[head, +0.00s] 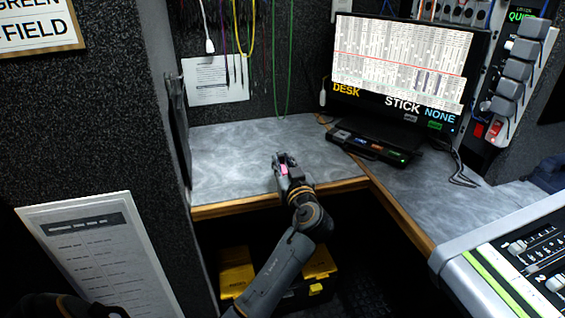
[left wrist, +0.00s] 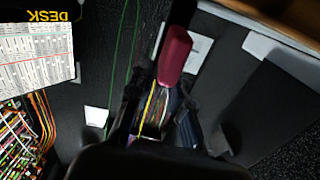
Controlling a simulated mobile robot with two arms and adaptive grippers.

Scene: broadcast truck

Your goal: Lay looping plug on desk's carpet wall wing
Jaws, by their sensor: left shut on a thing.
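The looping plug is a small pink-red piece (head: 284,170) between the fingers of my left gripper (head: 286,160). It shows larger in the left wrist view as a dark red, rounded body (left wrist: 174,54), with my left gripper's dark fingers (left wrist: 160,118) around its lower part. The gripper is shut on it, over the front part of the desk's grey left wing (head: 228,150). I cannot tell how high above the surface it is. The wing runs along the dark carpet wall (head: 95,120). My right gripper is not in view.
A monitor (head: 400,65) and a black button box (head: 370,147) stand to the right. Cables (head: 249,35) and a paper sheet (head: 216,80) hang on the back wall. A yellow-and-black case (head: 236,268) is under the desk. The wing's surface left of the gripper is clear.

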